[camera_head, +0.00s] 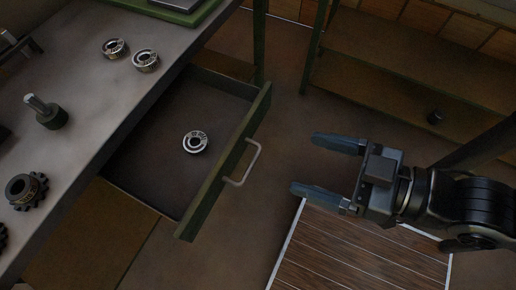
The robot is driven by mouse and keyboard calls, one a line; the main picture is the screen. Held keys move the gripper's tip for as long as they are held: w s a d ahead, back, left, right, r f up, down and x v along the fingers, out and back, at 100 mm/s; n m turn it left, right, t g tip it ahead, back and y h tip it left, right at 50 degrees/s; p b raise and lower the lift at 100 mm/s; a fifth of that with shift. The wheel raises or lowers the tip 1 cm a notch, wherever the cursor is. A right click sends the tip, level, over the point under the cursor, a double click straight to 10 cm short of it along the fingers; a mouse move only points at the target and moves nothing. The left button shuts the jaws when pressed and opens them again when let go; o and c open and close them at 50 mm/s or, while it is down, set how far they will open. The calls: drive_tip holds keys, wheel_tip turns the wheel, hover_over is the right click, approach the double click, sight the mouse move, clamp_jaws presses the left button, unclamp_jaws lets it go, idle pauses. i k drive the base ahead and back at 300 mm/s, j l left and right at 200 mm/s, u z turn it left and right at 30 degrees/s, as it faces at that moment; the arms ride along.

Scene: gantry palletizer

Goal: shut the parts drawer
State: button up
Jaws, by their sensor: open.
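The parts drawer (227,165) is pulled out from under the grey workbench. It has a green front panel with a pale bar handle (243,163). One round metal bearing (195,142) lies on the drawer's dark floor. My gripper (316,166) is to the right of the drawer front, with its two blue-grey fingers spread apart and pointing left toward the handle. The fingers are empty and a gap shows between them and the handle in the picture. I cannot tell the height difference between them.
The workbench top (85,75) carries two bearings (146,61), a bolt-like part (45,111) and a dark gear (26,190). A brown shelf unit (400,70) with green posts stands at the back right. A wood-planked panel (350,250) lies below my arm. Brown floor shows between drawer and shelf.

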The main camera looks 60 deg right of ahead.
sight(152, 166)
drive_tip(key=k+j, duration=0.15)
drive_tip(key=k, duration=0.3)
drive_tip(key=k+j, duration=0.2)
drive_tip(key=k, duration=0.25)
